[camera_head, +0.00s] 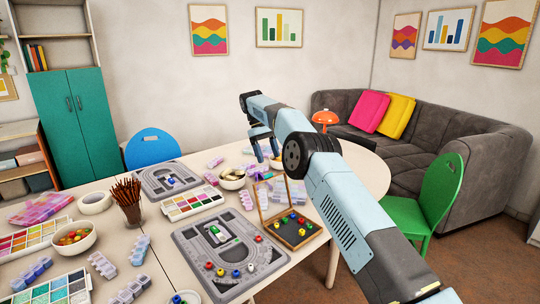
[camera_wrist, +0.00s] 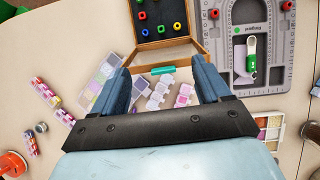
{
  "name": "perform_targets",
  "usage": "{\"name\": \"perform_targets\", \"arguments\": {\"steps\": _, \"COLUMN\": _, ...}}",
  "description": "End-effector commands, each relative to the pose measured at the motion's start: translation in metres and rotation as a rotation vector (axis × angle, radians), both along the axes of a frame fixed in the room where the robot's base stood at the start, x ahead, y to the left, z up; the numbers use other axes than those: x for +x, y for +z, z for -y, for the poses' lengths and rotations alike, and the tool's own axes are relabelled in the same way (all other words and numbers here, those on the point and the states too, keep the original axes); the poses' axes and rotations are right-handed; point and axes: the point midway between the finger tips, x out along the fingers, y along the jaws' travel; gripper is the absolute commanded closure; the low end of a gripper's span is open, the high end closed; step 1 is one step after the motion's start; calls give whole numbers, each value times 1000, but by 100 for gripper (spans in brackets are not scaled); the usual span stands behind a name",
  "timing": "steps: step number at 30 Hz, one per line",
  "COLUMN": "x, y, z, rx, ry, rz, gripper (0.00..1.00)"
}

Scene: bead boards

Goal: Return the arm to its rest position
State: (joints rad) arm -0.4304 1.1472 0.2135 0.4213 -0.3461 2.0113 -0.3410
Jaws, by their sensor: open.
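My arm stretches from the bottom right of the head view over the table (camera_head: 330,185). My gripper (camera_head: 265,148) hangs above the table's far part, fingers pointing down. In the wrist view my gripper (camera_wrist: 163,75) has its two blue fingers wide apart with nothing held between them. Below and beyond the fingers lie small lidded bead cases (camera_wrist: 158,95) on the table. The near grey bead board (camera_head: 185,252) holds several coloured beads and a white-and-green item; part of it also shows in the wrist view (camera_wrist: 225,60).
An open wooden box (camera_head: 264,208) with coloured beads stands right of the near board. A second grey board (camera_head: 148,187), paint-like bead trays (camera_head: 192,203), bowls (camera_head: 232,180) and a pencil cup (camera_head: 131,212) crowd the table. A green chair (camera_head: 440,195) stands at right.

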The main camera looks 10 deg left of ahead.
Motion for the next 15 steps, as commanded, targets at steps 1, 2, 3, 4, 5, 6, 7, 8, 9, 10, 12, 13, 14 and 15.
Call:
{"name": "perform_targets", "arguments": {"steps": 1, "x": 0, "y": 0, "z": 1, "rx": 0, "ry": -1, "rz": 0, "gripper": 24}}
{"name": "perform_targets", "arguments": {"steps": 2, "x": 0, "y": 0, "z": 1, "rx": 0, "ry": -1, "rz": 0, "gripper": 24}}
{"name": "perform_targets", "arguments": {"steps": 3, "x": 0, "y": 0, "z": 1, "rx": 0, "ry": -1, "rz": 0, "gripper": 24}}
{"name": "perform_targets", "arguments": {"steps": 4, "x": 0, "y": 0, "z": 1, "rx": -1, "ry": -2, "rz": 1, "gripper": 24}}
{"name": "perform_targets", "arguments": {"steps": 5, "x": 0, "y": 1, "z": 2, "rx": 0, "ry": -2, "rz": 1, "gripper": 24}}
{"name": "perform_targets", "arguments": {"steps": 6, "x": 0, "y": 4, "z": 3, "rx": 1, "ry": -2, "rz": 4, "gripper": 24}}
{"name": "perform_targets", "arguments": {"steps": 7, "x": 0, "y": 6, "z": 4, "rx": 2, "ry": -4, "rz": 7, "gripper": 24}}
{"name": "perform_targets", "arguments": {"steps": 8, "x": 0, "y": 10, "z": 5, "rx": 4, "ry": -5, "rz": 12, "gripper": 24}}
{"name": "perform_targets", "arguments": {"steps": 9, "x": 0, "y": 17, "z": 7, "rx": 6, "ry": -7, "rz": 20, "gripper": 24}}
{"name": "perform_targets", "arguments": {"steps": 10, "x": -1, "y": 23, "z": 10, "rx": 9, "ry": -9, "rz": 26, "gripper": 24}}
{"name": "perform_targets", "arguments": {"steps": 12, "x": -3, "y": 40, "z": 17, "rx": 17, "ry": -15, "rz": 47, "gripper": 24}}
{"name": "perform_targets", "arguments": {"steps": 13, "x": -4, "y": 48, "z": 21, "rx": 20, "ry": -19, "rz": 58, "gripper": 24}}
{"name": "perform_targets", "arguments": {"steps": 14, "x": -5, "y": 56, "z": 25, "rx": 24, "ry": -23, "rz": 68, "gripper": 24}}
{"name": "perform_targets", "arguments": {"steps": 15, "x": -8, "y": 66, "z": 30, "rx": 28, "ry": -29, "rz": 82, "gripper": 24}}
